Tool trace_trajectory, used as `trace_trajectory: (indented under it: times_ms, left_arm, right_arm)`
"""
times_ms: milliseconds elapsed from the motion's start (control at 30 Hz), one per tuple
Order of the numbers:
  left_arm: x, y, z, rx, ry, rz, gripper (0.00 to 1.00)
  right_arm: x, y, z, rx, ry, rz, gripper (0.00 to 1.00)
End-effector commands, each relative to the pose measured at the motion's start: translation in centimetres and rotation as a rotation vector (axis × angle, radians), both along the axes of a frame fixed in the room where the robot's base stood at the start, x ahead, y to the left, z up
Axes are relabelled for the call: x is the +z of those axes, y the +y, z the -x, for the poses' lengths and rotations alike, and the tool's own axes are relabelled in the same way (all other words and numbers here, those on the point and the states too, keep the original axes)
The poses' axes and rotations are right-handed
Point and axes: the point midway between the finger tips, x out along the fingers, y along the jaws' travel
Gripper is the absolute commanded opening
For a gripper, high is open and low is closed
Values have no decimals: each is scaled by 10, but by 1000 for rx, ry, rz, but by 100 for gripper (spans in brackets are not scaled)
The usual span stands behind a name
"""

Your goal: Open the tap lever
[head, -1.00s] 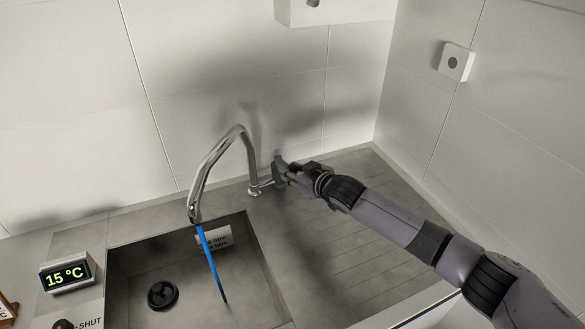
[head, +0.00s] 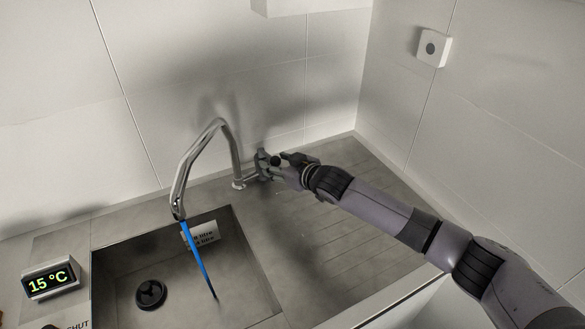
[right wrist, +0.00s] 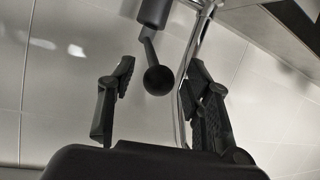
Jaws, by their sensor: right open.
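The chrome tap (head: 228,150) arches over the sink (head: 185,275), and a blue stream (head: 198,262) runs from its spout into the basin. My right gripper (head: 270,165) is at the tap's base, on its right side, and covers most of the lever in the head view. In the right wrist view, the lever (right wrist: 158,79) is a thin rod ending in a dark ball. The open fingers of the right gripper (right wrist: 160,70) stand on either side of the ball, with gaps visible on both sides. My left gripper is out of view.
A display (head: 51,280) reading 15 °C stands left of the sink. A dark drain plug (head: 151,294) and a printed label (head: 200,234) are in the basin. The ribbed drainer (head: 335,215) under my right arm is clear. Tiled walls close the back and right.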

Motion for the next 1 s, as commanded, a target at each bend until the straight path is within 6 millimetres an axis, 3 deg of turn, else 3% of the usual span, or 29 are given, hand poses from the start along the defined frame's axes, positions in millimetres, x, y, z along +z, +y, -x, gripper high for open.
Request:
trace_trajectory:
  times_ms: [600, 1000]
  left_arm:
    - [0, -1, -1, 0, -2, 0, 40]
    - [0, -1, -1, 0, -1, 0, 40]
  right_arm:
    - [34, -51, 74, -1, 0, 0, 46]
    - [38, -57, 83, 0, -1, -1, 46]
